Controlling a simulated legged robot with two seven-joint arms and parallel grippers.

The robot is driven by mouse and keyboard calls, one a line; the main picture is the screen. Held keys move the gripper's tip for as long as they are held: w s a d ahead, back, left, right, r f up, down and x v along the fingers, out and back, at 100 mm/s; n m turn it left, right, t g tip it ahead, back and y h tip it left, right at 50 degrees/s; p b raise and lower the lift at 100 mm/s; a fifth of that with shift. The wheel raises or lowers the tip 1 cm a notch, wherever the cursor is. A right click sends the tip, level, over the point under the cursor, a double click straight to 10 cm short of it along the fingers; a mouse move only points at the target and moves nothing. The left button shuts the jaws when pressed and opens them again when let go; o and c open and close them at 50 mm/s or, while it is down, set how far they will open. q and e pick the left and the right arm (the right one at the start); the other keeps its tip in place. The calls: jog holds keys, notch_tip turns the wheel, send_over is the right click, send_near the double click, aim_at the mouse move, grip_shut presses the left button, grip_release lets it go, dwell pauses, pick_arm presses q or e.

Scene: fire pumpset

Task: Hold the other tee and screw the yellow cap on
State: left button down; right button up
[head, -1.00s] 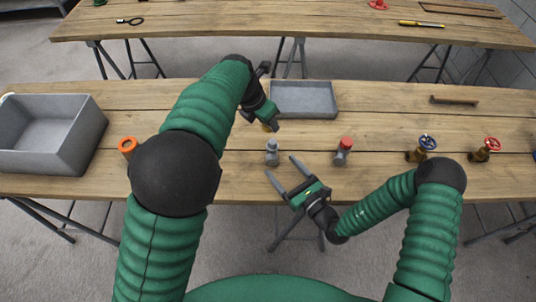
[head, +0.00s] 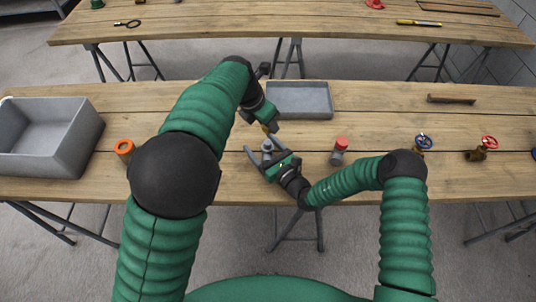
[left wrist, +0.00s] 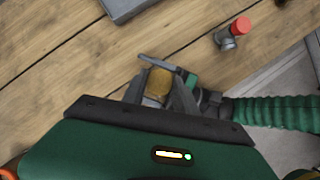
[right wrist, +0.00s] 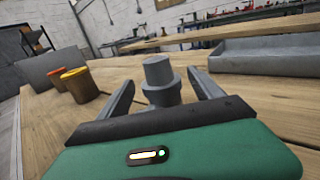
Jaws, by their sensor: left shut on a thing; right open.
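The yellow cap (left wrist: 158,82) is between the left gripper's fingers (left wrist: 155,88), which are shut on it. In the head view the left gripper (head: 267,127) is over the grey tee (head: 266,148), close above it. I cannot tell whether the cap touches the tee. My right gripper (head: 258,140) is open, with one finger on each side of the tee. In the right wrist view the tee (right wrist: 159,80) stands upright between the open fingers (right wrist: 155,85), with gaps on both sides. Another grey tee with a red cap (head: 339,150) stands to the right.
A grey bin (head: 80,152) stands at the left, near an orange-topped piece (head: 124,148). A shallow grey tray (head: 300,115) lies behind the grippers. Valves with blue (head: 424,142) and red (head: 489,142) handwheels stand at the right. The front right tabletop is clear.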

pick_arm(q)
jog(key=shift+d, duration=0.2)
pick_arm(e)
jog(key=shift+d, duration=0.2)
jog(key=shift+c, duration=0.4)
pick_arm(q)
jog(key=shift+a, duration=0.4)
pick_arm(e)
jog(key=shift+a, duration=0.4)
jog(key=c, duration=1)
pick_arm(q)
jog(key=shift+d, duration=0.15)
pick_arm(e)
jog(key=shift+d, duration=0.2)
grip_shut()
pick_arm(q)
send_over(269, 141)
jog(key=shift+s+a+f, duration=0.15)
jog(key=shift+a+f, duration=0.05)
jog(key=shift+f, duration=1)
jog(key=shift+s+a+f, duration=0.15)
jog(key=shift+f, duration=1.05)
pick_arm(e)
jog(key=shift+s, duration=0.1)
pick_arm(q)
jog(key=shift+f, duration=0.1)
jog(key=shift+f, duration=0.8)
jog(key=shift+f, duration=0.55)
pick_arm(e)
jog(key=shift+f, duration=0.1)
